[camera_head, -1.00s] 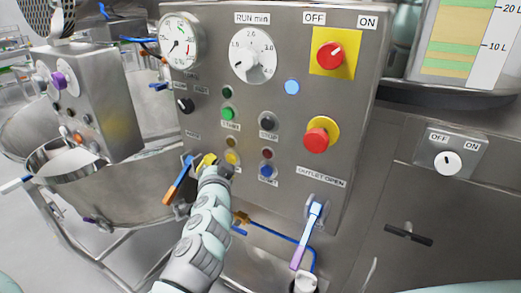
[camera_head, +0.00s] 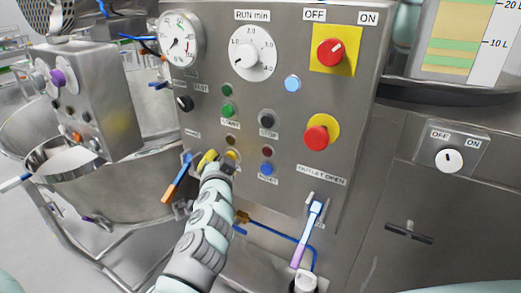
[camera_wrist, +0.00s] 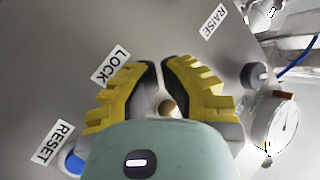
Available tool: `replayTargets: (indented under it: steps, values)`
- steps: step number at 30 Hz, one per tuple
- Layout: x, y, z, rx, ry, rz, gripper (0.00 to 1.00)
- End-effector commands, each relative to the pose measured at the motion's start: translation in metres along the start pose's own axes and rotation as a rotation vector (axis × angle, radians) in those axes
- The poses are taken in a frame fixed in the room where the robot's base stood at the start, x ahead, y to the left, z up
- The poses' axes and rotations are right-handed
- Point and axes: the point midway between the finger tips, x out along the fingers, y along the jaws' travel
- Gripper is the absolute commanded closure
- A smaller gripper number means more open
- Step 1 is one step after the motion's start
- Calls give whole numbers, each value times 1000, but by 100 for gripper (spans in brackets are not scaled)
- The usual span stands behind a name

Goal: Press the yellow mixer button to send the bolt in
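The yellow mixer button (camera_head: 232,155) shows on the lower left of the steel control panel, above a label partly covered by my gripper. My gripper (camera_head: 215,162), with yellow finger sides, is right at this button in the head view. I cannot tell whether it touches. In the wrist view, the yellow ridged fingers (camera_wrist: 160,68) converge beside the LOCK label (camera_wrist: 110,66), with a narrow gap at the tips. A small tan round part (camera_wrist: 167,107) shows between them; I cannot tell whether it is the button or a lamp. The bolt is not identifiable.
A green button (camera_head: 228,111) is above, and a blue button (camera_head: 267,169) is close on the right. A red emergency knob (camera_head: 317,136) is farther right. An orange-handled lever (camera_head: 176,180) sits just left of my gripper. An outlet lever (camera_head: 309,225) hangs below the panel.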

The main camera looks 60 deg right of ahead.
Motion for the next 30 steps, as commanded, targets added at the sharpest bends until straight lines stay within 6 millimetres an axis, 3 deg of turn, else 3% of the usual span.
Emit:
replayTargets:
  steps: [30]
  values:
    - [7, 3, -4, 0, 1, -1, 100]
